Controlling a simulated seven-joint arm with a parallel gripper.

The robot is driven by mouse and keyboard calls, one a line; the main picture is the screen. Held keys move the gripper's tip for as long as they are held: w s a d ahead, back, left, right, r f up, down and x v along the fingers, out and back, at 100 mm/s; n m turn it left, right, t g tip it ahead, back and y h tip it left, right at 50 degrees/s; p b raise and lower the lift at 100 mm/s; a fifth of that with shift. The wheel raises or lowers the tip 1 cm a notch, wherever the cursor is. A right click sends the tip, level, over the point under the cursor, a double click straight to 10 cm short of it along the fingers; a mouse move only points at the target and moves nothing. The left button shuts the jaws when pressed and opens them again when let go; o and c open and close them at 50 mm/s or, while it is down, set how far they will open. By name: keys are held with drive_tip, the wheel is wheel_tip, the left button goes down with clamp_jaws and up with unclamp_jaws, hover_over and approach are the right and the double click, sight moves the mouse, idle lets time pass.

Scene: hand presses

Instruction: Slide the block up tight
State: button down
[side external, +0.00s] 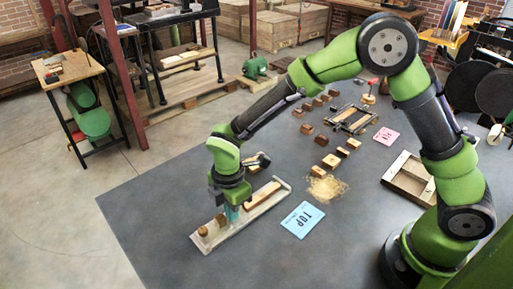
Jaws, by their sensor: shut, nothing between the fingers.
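A long pale tray (213,238) with raised edges lies at a slant near the left front of the grey table. A long light-brown wooden block (263,196) lies in its right part. My gripper (231,214) points down over the middle of the tray, between the brass piece and the wooden block, with bluish fingers shut and empty. The fingertips are low, close to the tray. I cannot tell whether they touch the block or the tray.
Right of the tray are a blue card marked TOP (303,220) and a sawdust pile (327,187). Several small wooden blocks (331,161), a clamp-like frame (353,119), a pink card (386,136) and a wooden frame box (409,178) stand further right. The front table is clear.

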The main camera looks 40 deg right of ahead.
sight(216, 229)
drive_tip(key=shift+a, duration=2.45)
drive_tip(key=c, duration=0.9)
unclamp_jaws()
drive_tip(key=shift+r, duration=0.1)
drive_tip(key=shift+r, duration=3.45)
